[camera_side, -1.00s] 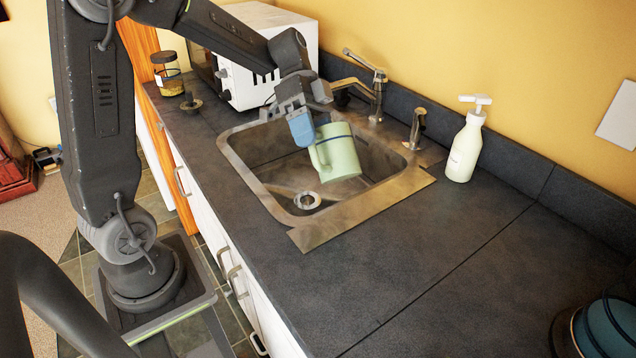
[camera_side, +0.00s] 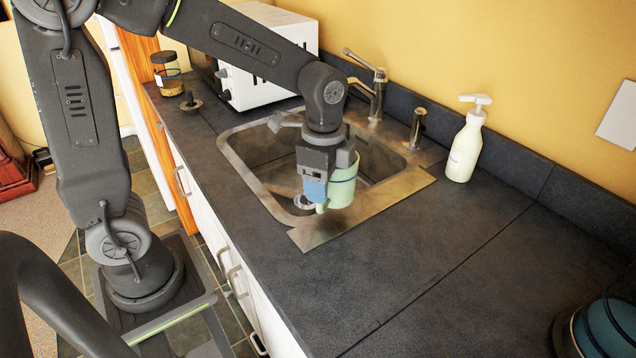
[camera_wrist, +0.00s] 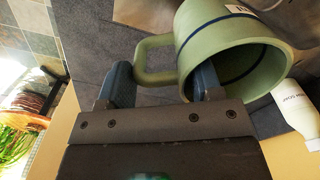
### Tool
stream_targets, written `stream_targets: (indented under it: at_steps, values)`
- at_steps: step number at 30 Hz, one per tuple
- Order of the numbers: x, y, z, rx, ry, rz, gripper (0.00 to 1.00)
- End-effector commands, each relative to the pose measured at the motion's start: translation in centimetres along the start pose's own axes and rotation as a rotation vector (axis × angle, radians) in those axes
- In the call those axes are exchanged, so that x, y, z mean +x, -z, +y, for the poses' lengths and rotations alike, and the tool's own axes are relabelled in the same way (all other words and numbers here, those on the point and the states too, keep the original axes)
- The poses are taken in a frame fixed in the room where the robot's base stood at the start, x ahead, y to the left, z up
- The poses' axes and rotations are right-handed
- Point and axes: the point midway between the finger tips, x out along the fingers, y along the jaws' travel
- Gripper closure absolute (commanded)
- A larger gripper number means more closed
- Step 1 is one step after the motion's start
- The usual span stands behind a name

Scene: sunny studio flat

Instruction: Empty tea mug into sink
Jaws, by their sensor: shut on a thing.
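The tea mug (camera_side: 344,186) is pale green with a dark blue band. My gripper (camera_side: 315,192) is shut on it at the handle side and holds it over the front right part of the sink (camera_side: 270,203). In the side view the mug looks close to upright, partly hidden behind my gripper. The wrist view shows the mug (camera_wrist: 215,45) large, its handle between the two blue fingers of my gripper (camera_wrist: 162,84). I cannot see what is inside the mug. The sink's drain is partly hidden behind the gripper.
A faucet (camera_side: 376,90) stands behind the sink. A white soap bottle (camera_side: 466,145) is to its right. A white microwave (camera_side: 265,60) and a lidded jar (camera_side: 167,73) stand to the left.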

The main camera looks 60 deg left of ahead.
Motion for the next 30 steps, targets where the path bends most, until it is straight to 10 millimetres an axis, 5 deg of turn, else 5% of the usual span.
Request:
stream_targets:
  at_steps: [30]
  values:
    - [-5.0,4.3,4.2,0.000,0.000,0.003,0.86]
